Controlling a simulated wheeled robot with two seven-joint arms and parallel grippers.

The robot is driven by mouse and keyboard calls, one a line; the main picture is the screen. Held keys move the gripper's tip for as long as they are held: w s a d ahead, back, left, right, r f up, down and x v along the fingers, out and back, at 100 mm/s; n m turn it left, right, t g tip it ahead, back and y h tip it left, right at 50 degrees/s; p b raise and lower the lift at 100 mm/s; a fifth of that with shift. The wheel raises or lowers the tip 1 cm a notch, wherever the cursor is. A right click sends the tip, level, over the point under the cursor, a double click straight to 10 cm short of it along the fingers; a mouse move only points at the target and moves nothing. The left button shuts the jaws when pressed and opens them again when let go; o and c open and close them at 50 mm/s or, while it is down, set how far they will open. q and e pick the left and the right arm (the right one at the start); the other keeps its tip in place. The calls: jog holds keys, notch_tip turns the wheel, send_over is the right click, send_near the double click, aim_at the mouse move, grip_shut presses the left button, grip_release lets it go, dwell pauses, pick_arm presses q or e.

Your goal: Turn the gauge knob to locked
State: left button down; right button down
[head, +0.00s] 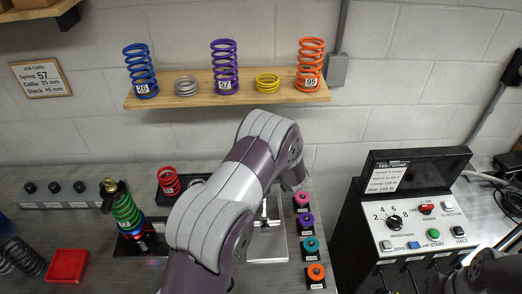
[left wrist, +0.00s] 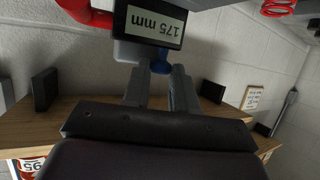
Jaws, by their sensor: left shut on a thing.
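In the left wrist view, the gauge's dark display (left wrist: 152,27) reads 175 mm, upside down. A blue knob (left wrist: 160,67) sits just below it, between the fingertips of my left gripper (left wrist: 161,78). The gripper is shut on this knob, whose lower part the fingers hide. I cannot read the knob's lock position. In the head view, my left arm hides the gripper and the knob. Part of a pale measuring stand (head: 268,240) shows to the right of that arm.
A shelf (head: 190,98) with coil springs hangs on the wall behind. Several coloured ring parts (head: 305,222) line the bench right of my left arm. A control console (head: 425,215) stands at the right. A red tray (head: 67,266) lies at the lower left.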

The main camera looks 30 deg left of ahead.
pick_arm(q)
jog(key=m+t+h+b, duration=0.1)
jog(key=m+h+b, duration=0.1)
jog(key=b, duration=0.1)
jog(key=a+m+t+h+b, duration=0.1)
jog(key=m+t+h+b, duration=0.1)
jog(key=b, duration=0.1)
jog(key=s+m+t+h+b, duration=0.1)
jog(key=m+h+b, duration=0.1)
jog(key=b, duration=0.1)
jog(key=shift+a+f+m+t, duration=0.2)
jog(key=shift+f+m+t, duration=0.1)
jog(key=shift+t, duration=0.1)
jog(key=shift+a+r+m+h, duration=0.1)
jog(key=shift+r+m+h, duration=0.05)
jog(key=shift+m+h, duration=0.3)
jog(key=shift+r+m+t+h, duration=0.1)
jog(key=shift+m+t+h, duration=0.25)
jog(key=shift+h, duration=0.2)
jog(key=shift+a+r+m+h+p, duration=0.15)
jog(key=shift+m+h+p, duration=0.1)
jog(key=shift+m+h, duration=0.3)
jog(key=shift+a+r+m+h+p, duration=0.1)
jog(key=shift+m+h+p, duration=0.15)
jog(key=shift+m+h, duration=0.3)
jog(key=shift+a+m+h+p, duration=0.15)
jog(key=shift+m+h+p, duration=0.6)
jog(key=shift+h, duration=0.25)
jog(key=shift+f, duration=0.1)
